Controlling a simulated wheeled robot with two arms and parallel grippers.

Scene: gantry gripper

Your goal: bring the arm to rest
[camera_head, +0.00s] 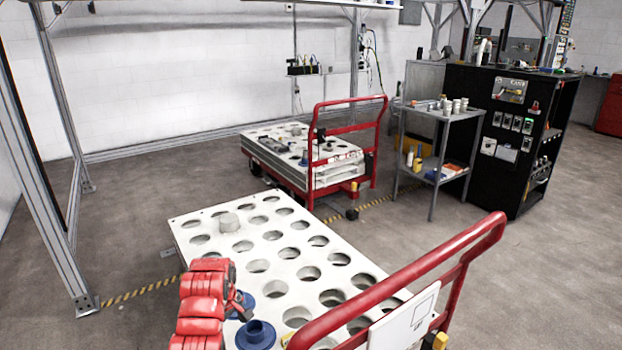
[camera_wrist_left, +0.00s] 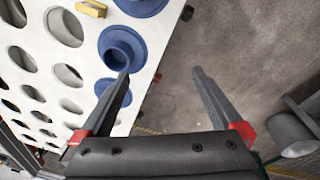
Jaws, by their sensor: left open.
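My left arm is red and comes in at the lower left of the head view. Its gripper (camera_head: 240,308) is small there and partly hidden by the arm, over the left edge of the white perforated cart top (camera_head: 205,222). In the left wrist view the gripper (camera_wrist_left: 160,76) has its two dark fingers spread, with nothing between them. A blue flanged part (camera_head: 255,335) sits on the cart top close by; blue parts also show in the left wrist view (camera_wrist_left: 120,50), beside the left finger. My right gripper is not in view.
A red cart handle (camera_head: 400,285) rises at the near right. A second cart (camera_head: 330,172) with a red handle stands behind. A grey shelf trolley (camera_head: 440,150) and black cabinet (camera_head: 500,130) stand at the right. A metal frame post (camera_head: 50,210) stands at the left.

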